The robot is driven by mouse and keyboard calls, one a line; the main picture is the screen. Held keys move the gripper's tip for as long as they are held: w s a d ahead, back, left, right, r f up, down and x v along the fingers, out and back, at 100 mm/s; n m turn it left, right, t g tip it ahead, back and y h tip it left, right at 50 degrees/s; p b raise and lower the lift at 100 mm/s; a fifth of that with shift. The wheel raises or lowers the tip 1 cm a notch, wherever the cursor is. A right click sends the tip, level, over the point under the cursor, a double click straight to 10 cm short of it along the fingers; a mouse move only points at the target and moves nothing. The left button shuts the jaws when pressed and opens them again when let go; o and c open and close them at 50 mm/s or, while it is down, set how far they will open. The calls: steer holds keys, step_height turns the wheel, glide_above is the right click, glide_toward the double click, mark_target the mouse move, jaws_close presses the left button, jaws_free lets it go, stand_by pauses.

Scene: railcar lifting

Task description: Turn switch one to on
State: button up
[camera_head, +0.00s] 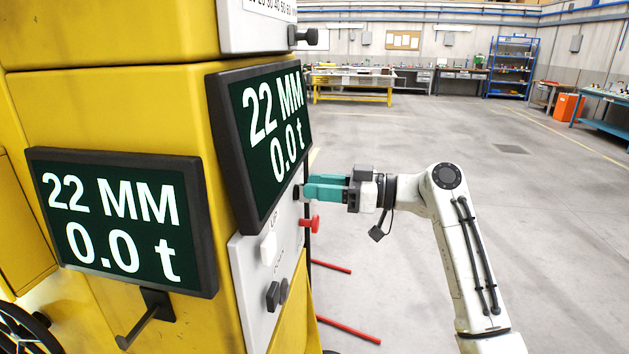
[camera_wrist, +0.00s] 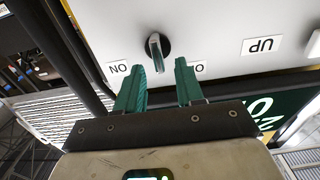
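The black rotary switch (camera_wrist: 157,47) shows in the wrist view on a light panel, its grey handle pointing down between two labels. The label at its left (camera_wrist: 118,69) reads ON upside down. The label at its right (camera_wrist: 198,66) is partly hidden by a finger; only an O shows. My gripper (camera_wrist: 160,68) is open, one teal finger on each side of the handle's lower end in the picture. I see no clear contact. In the head view my gripper (camera_head: 301,192) is at the panel's edge and hides most of the switch.
A red button (camera_head: 309,224), a white button (camera_head: 268,248) and dark knobs (camera_head: 277,293) sit lower on the panel. A display (camera_head: 215,110) juts out beside my gripper. An UP label (camera_wrist: 262,45) is near the switch.

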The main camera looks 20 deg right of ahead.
steer(key=shift+w+a, duration=0.3)
steer(key=shift+a, duration=0.3)
steer(key=shift+c, duration=0.5)
jaws_close()
